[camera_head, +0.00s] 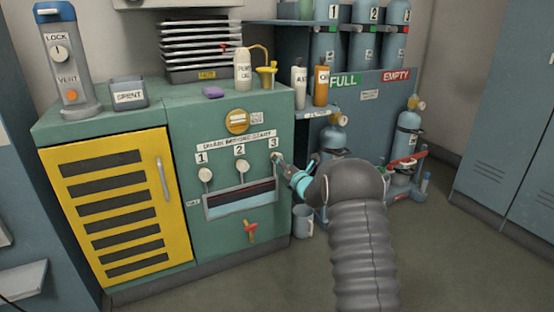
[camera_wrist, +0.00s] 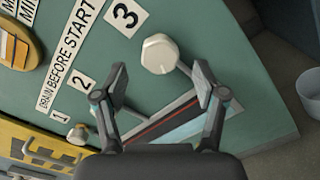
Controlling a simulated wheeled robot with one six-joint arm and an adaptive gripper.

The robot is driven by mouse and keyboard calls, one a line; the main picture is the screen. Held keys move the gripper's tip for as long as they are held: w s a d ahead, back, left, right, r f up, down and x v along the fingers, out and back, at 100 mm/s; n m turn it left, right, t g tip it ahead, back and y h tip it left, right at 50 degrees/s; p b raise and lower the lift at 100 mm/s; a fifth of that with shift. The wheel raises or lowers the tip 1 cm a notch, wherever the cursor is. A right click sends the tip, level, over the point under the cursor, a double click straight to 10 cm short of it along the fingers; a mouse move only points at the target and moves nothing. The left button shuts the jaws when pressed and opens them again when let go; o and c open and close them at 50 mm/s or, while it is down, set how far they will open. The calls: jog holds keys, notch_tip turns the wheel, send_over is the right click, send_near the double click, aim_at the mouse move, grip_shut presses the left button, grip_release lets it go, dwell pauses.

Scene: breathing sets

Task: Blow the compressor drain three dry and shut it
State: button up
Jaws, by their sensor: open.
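The drain three knob (camera_wrist: 158,54) is a pale faceted knob on the green compressor cabinet (camera_head: 235,140), beside the "3" label (camera_wrist: 126,16). My gripper (camera_wrist: 160,82) is open and empty, its fingers apart, with the knob just beyond the gap between the tips. In the head view my gripper (camera_head: 281,161) is at drain three and partly hides it. Drain knobs one (camera_head: 205,174) and two (camera_head: 243,165) show to the left. Below them is a slanted window (camera_head: 240,199) with a dark red band above pale blue. I cannot tell whether drain three is open.
A red-handled valve (camera_head: 250,231) sits lower on the cabinet front. A grey mug (camera_head: 303,221) stands on the floor by the cabinet's right corner. A rack with gas cylinders (camera_head: 409,133) stands behind to the right. The floor at the front right is clear.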

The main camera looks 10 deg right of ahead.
jog(key=shift+x, duration=2.35)
jog(key=c, duration=1.1)
jog(key=shift+c, duration=0.2)
